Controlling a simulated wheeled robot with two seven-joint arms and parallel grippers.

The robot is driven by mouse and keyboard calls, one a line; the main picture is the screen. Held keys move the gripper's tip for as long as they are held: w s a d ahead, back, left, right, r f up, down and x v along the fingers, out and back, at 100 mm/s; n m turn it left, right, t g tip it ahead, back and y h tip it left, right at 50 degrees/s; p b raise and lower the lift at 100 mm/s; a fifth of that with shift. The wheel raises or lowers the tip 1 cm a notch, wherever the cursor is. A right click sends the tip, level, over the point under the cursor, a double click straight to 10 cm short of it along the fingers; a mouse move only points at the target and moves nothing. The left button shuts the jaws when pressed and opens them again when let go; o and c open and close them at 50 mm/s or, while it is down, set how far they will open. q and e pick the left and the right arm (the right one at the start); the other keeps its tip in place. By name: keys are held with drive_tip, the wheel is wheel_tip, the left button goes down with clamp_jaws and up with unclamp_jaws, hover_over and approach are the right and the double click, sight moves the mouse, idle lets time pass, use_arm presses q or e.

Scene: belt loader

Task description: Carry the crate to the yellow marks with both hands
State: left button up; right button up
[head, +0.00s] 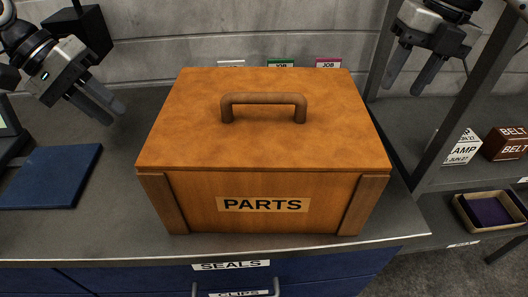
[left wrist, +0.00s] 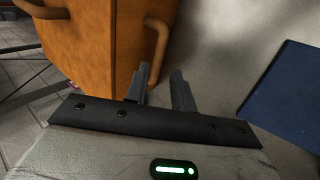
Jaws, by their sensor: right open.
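The crate (head: 262,150) is an orange-brown wooden box with a PARTS label, standing upright on the grey worktop. A brown handle (head: 263,99) is on its lid. In the left wrist view the crate (left wrist: 100,50) shows another curved handle (left wrist: 156,42) on the side facing my left gripper. My left gripper (head: 105,114) is open and empty, left of the crate and apart from it; its fingers (left wrist: 160,85) show a gap between them. My right gripper (head: 405,88) is open and empty, above and right of the crate's back corner. No yellow marks show in either view.
A dark blue flat item (head: 50,176) lies on the worktop at left. A dark upright post (head: 455,100) stands right of the crate, with shelves holding small boxes (head: 508,143) and a tray (head: 490,212) beyond. Blue drawers (head: 130,280) are below the front edge.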

use_arm(q)
drive_tip(key=x, duration=1)
drive_tip(key=shift+d+f, duration=0.1)
drive_tip(key=shift+f, duration=0.05)
use_arm(e)
drive_tip(key=f, duration=0.3)
drive_tip(key=a+f, duration=0.1)
drive_tip(key=f, duration=0.2)
drive_tip(key=a+f, duration=0.1)
drive_tip(key=f, duration=0.3)
drive_tip(key=shift+w+f, duration=0.1)
use_arm(q)
drive_tip(key=shift+c, duration=0.4)
use_arm(e)
drive_tip(key=shift+c, duration=0.2)
use_arm(q)
clamp_jaws()
use_arm(e)
drive_tip(key=c, duration=0.5)
clamp_jaws()
use_arm(q)
drive_tip(key=shift+w+r, duration=0.15)
drive_tip(key=shift+r, duration=0.15)
use_arm(e)
drive_tip(key=shift+w+r, duration=0.15)
drive_tip(key=shift+r, duration=0.15)
